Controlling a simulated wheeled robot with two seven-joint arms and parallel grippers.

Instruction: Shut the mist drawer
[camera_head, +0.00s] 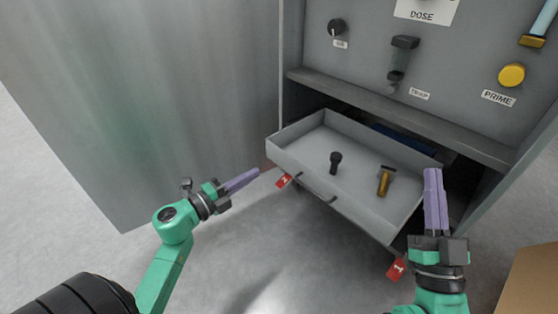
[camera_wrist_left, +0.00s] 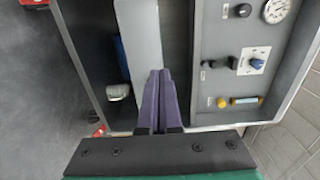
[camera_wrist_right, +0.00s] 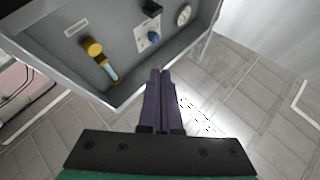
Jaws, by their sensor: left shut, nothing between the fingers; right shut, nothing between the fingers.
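A grey drawer (camera_head: 300,149), the only one I see, stands pulled out of the cabinet below the control panel; no "mist" label is readable on it. Its front has a thin handle (camera_head: 316,190). A small black object (camera_head: 335,162) and a yellow-handled tool (camera_head: 384,182) lie inside. My left gripper (camera_head: 256,172) is shut and empty, just left of the drawer's front left corner; it also shows in the left wrist view (camera_wrist_left: 160,74). My right gripper (camera_head: 432,172) is shut and empty, by the drawer's right side, hiding part of it; it also shows in the right wrist view (camera_wrist_right: 160,74).
Red tags marked 2 (camera_head: 283,181) and 1 (camera_head: 397,268) show near the drawer's front corners. The panel above carries a black knob (camera_head: 336,27), a dark handle (camera_head: 403,50) and a yellow button (camera_head: 512,75). A brown surface (camera_head: 530,285) is at lower right.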

